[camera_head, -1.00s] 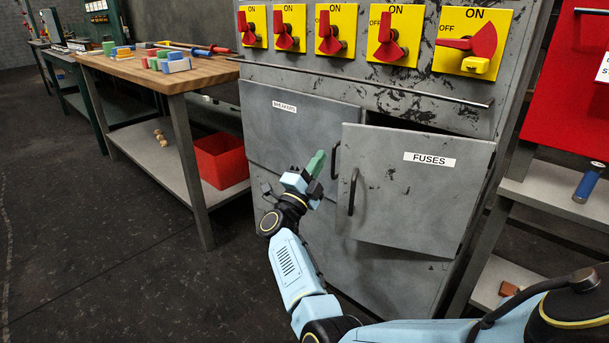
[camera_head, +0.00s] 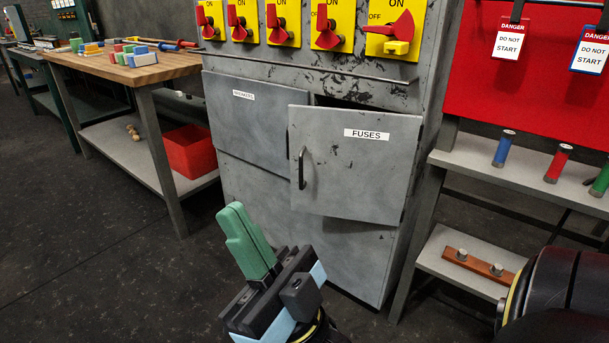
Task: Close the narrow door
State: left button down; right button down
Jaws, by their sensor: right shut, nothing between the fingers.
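The grey door labelled FUSES (camera_head: 358,180) stands ajar on the cabinet front. Its edge with the black handle (camera_head: 301,168) swings out, and a dark gap shows above its top. The grey door labelled BREAKERS (camera_head: 250,115) is to its left and looks flush, with its right side hidden behind the FUSES door. My right gripper (camera_head: 236,212) has green fingers pressed together with nothing between them. It appears in front of the cabinet, lower left of the FUSES door and apart from it. My left gripper is not in view.
A horizontal rail (camera_head: 300,65) runs above the doors, below red switches on yellow plates. A wooden workbench (camera_head: 165,72) with coloured blocks stands at left, a red bin (camera_head: 188,150) below. Grey shelves (camera_head: 470,160) stand close at right. The floor at left is clear.

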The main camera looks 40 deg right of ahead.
aim_at(353, 165)
jog(key=u, duration=0.05)
jog(key=i, duration=1.2)
jog(key=z, duration=1.05)
